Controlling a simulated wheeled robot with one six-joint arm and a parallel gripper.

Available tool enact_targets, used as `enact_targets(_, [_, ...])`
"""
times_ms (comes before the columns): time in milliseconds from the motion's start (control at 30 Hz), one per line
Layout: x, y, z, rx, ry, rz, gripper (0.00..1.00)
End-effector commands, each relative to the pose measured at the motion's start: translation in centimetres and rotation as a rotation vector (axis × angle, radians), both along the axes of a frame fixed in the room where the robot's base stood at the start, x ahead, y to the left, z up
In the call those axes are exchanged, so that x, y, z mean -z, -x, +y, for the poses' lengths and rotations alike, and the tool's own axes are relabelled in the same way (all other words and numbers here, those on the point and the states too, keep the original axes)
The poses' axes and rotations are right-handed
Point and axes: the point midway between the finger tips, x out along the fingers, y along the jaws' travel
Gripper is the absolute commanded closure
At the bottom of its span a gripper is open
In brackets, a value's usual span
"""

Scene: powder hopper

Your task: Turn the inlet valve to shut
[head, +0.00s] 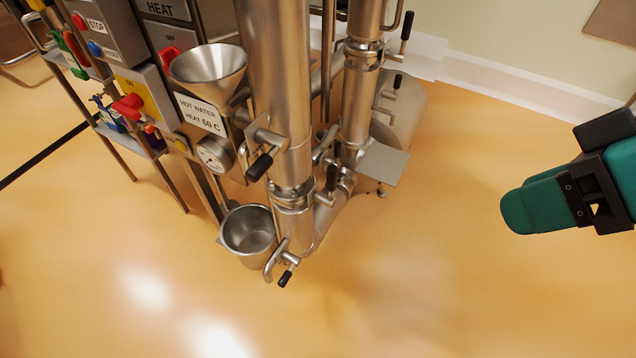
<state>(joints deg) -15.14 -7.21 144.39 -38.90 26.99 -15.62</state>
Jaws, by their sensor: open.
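Several steel valves with black-gripped handles sit on the two upright steel pipes; no label marks which is the inlet valve. One handle (260,166) is on the front pipe, below the funnel. Another handle (332,178) stands upright between the pipes. A low handle (286,277) points down beside the steel cup. Two more, an upper handle (406,26) and a handle below it (397,82), are on the rear pipe. My gripper (570,195), teal and black, is open at the right edge, partly out of frame, well apart from all the valves, with nothing visible in it.
A steel funnel (208,66) and a steel cup (248,231) are left of the front pipe. Control boxes with buttons (95,47) stand at upper left. A flat steel plate (383,163) juts out towards my gripper. The yellow floor (450,270) between is clear.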

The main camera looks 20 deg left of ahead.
Motion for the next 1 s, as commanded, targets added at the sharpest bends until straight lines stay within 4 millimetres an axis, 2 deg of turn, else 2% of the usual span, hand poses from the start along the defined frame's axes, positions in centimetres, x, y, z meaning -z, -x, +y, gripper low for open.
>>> enact_targets(33, [4.9, -0.7, 1.5, -0.055, -0.064, -0.026, 0.5])
enact_targets(100, [7.8, -1.5, 3.5, -0.128, -0.169, -0.085, 0.5])
enact_targets(300, [15.2, -4.4, 8.2, -0.233, -0.461, -0.275, 0.5])
enact_targets(400, [18.9, -6.2, 9.8, -0.231, -0.588, -0.379, 0.5])
enact_targets(600, [25.2, -10.1, 11.2, -0.141, -0.76, -0.575, 0.5])
enact_targets(700, [27.3, -11.7, 11.3, -0.087, -0.799, -0.645, 0.5])
enact_targets(800, [28.5, -12.8, 11.2, -0.047, -0.816, -0.692, 0.5])
enact_targets(1000, [28.5, -13.7, 11.6, -0.02, -0.825, -0.722, 0.5])
